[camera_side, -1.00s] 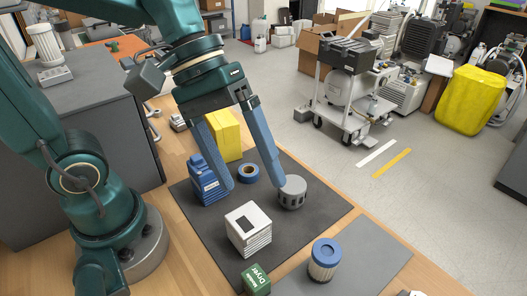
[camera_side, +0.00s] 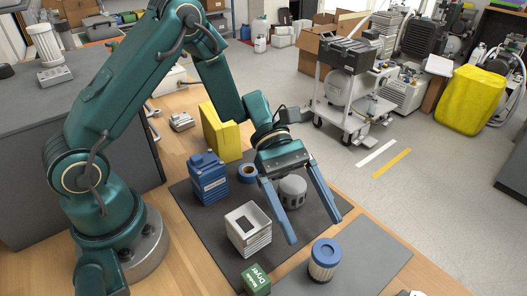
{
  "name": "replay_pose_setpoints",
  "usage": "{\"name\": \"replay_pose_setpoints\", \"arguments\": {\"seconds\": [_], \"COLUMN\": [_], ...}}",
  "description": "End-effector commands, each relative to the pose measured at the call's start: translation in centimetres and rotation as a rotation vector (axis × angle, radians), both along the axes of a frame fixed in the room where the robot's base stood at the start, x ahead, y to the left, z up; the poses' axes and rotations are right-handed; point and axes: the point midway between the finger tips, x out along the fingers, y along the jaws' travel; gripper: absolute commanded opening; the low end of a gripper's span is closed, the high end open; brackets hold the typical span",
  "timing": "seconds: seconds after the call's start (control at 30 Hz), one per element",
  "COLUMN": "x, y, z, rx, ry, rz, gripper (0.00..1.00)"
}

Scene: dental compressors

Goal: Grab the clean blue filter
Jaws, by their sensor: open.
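The clean blue filter (camera_side: 325,260) is a short white pleated cylinder with a blue cap. It stands upright on the grey mat (camera_side: 372,254) at the front right. My gripper (camera_side: 315,231) has two long blue fingers spread wide apart, with nothing between them. It is above and behind the blue-capped filter, its tips apart from the filter in the picture. A grey round part (camera_side: 292,190) stands on the dark mat behind the fingers, partly covered by my gripper.
A yellow box (camera_side: 220,132) stands behind. A green Dryer box (camera_side: 256,280) is at the front edge. The grey mat right of the filter is clear.

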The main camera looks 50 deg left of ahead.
Motion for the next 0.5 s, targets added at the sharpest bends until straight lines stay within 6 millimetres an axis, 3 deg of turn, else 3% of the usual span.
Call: {"name": "replay_pose_setpoints", "arguments": {"seconds": [0.3, 0.5], "x": [-0.8, -0.9], "y": [-3.3, -3.9], "z": [-1.6, -1.9], "rx": [0.002, 0.004], "ry": [0.001, -0.003], "rz": [-0.005, -0.003], "gripper": [0.88, 0.88]}}
